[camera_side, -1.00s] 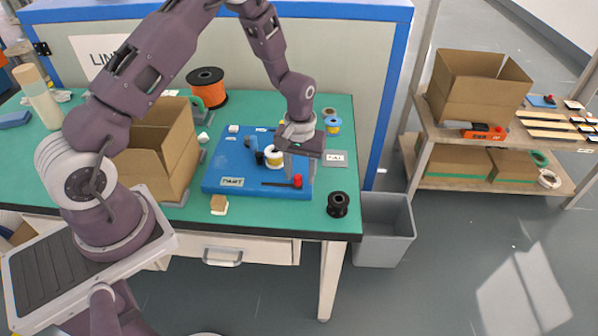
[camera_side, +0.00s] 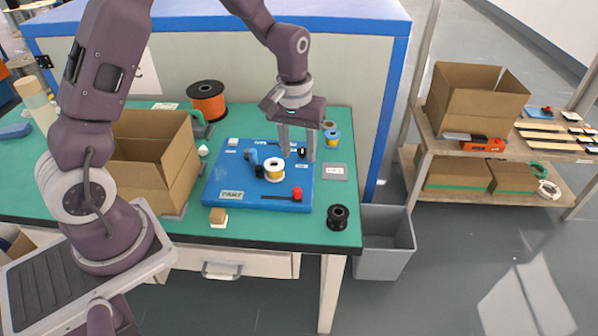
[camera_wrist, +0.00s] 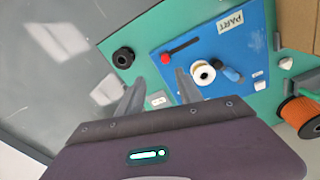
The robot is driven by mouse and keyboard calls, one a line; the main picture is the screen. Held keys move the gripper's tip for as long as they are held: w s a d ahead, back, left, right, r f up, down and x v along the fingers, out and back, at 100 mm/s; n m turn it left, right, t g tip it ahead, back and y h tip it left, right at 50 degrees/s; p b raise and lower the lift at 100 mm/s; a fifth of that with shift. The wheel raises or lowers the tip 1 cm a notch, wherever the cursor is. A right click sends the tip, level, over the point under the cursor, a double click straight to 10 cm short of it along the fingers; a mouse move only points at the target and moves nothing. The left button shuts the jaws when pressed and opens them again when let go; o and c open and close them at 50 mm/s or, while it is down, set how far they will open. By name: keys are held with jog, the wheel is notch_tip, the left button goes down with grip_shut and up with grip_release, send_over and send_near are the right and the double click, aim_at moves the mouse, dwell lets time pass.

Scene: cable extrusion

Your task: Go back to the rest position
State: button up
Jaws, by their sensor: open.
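My gripper (camera_side: 298,140) is open and empty, with its two grey fingers pointing down above the right back part of the blue board (camera_side: 228,178). In the wrist view the fingers of my gripper (camera_wrist: 155,88) are spread apart with nothing between them. On the board a white and yellow spool (camera_side: 274,170) sits beside a blue part (camera_side: 252,157). A lever with a red knob (camera_side: 296,194) lies near the board's front right; it also shows in the wrist view (camera_wrist: 165,57). I cannot tell the exact height of the fingertips.
An open cardboard box (camera_side: 150,165) stands left of the board, with an orange spool (camera_side: 207,100) behind. A black spool (camera_side: 338,217) stands at the green table's front right corner. A grey bin (camera_side: 385,242) is beside the table. Wooden shelves (camera_side: 490,155) stand further right.

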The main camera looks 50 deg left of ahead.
jog(key=s+d+r+m+t, duration=0.2)
jog(key=s+r, duration=0.5)
jog(key=r, duration=0.5)
jog(key=s+d+r+m+t, duration=0.1)
jog(key=s+r+m, duration=0.1)
jog(key=s, duration=0.6)
jog(key=s+d+r+m+t, duration=0.1)
jog(key=s+r, duration=0.3)
jog(key=s, duration=0.5)
jog(key=shift+s+d+r+m+t, duration=0.3)
jog(key=shift+m+t, duration=0.1)
jog(key=shift+m, duration=0.1)
jog(key=shift+w, duration=0.1)
